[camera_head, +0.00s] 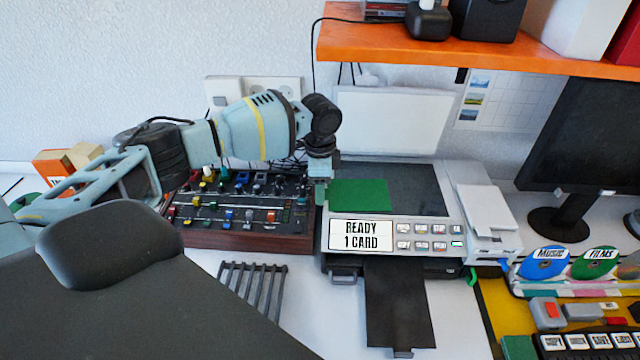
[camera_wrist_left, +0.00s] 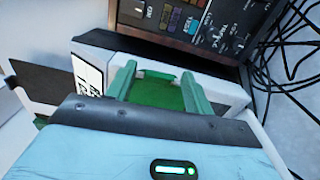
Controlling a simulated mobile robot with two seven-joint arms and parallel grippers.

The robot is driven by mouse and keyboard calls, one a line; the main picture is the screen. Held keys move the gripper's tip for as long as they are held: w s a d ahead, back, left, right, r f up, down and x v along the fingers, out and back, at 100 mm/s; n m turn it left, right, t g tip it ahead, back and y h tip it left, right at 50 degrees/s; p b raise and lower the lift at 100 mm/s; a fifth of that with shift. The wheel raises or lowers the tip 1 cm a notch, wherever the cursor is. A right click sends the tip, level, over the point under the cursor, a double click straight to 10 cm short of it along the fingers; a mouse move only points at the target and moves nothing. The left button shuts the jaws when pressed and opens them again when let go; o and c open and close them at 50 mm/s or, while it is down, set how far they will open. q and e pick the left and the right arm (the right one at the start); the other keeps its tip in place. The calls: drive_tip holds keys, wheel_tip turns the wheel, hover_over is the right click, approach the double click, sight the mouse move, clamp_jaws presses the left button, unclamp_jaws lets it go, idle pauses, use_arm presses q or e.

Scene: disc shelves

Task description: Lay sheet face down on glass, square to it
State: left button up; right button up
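A plain green sheet (camera_head: 358,195) lies over the front left part of the scanner's dark glass (camera_head: 412,185). No print shows on its upper side. It looks roughly in line with the glass edges; exact squareness is hard to tell. My left gripper (camera_head: 321,192) points down at the sheet's left edge. In the left wrist view its two fingers (camera_wrist_left: 158,85) stand apart, with green sheet (camera_wrist_left: 160,95) showing between and below them. Whether the fingertips touch the sheet is unclear. My right gripper is not in view.
The scanner's white lid (camera_head: 393,120) stands open behind the glass. A READY 1 CARD display (camera_head: 361,236) and buttons are in front, above a black tray (camera_head: 398,305). A slider mixer (camera_head: 240,210) sits close left. An orange shelf (camera_head: 470,48) overhangs behind. A monitor (camera_head: 590,130) stands right.

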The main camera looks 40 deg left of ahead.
use_arm(q)
drive_tip(key=shift+o, duration=0.3)
drive_tip(key=shift+r, duration=0.1)
drive_tip(key=shift+r, duration=3.8)
